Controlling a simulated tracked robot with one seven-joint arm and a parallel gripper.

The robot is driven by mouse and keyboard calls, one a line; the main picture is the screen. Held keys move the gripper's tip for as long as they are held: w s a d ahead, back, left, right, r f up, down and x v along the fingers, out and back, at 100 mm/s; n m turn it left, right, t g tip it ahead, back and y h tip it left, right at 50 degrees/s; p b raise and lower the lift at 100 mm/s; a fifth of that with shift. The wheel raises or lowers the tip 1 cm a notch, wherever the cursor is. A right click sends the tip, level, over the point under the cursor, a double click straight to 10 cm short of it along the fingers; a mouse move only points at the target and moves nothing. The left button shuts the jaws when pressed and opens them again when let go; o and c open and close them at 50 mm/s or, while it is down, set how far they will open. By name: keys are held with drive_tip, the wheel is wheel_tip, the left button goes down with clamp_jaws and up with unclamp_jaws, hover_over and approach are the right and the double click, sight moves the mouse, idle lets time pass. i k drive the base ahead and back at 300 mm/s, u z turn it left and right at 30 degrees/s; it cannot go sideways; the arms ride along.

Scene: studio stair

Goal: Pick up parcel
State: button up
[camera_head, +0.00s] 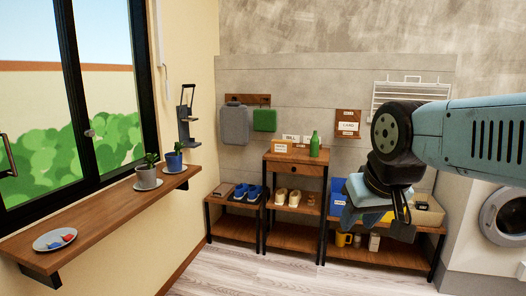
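My gripper (402,222) hangs from the arm at the right, pointing down in front of the right bench. Its fingers are dark and overlap the background, so their opening is unclear.
The tall cabinet (296,170) stands between low shoe benches. A green bottle (315,144) is on it. A blue bin (338,194) is on the right bench. The window shelf (100,216) juts in at left with pots and a plate. The floor in front is clear.

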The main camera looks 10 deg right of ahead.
sight(278, 147)
drive_tip(key=k, duration=0.35)
drive_tip(key=z, duration=0.35)
drive_tip(key=i, duration=1.5)
drive_tip(key=z, duration=0.2)
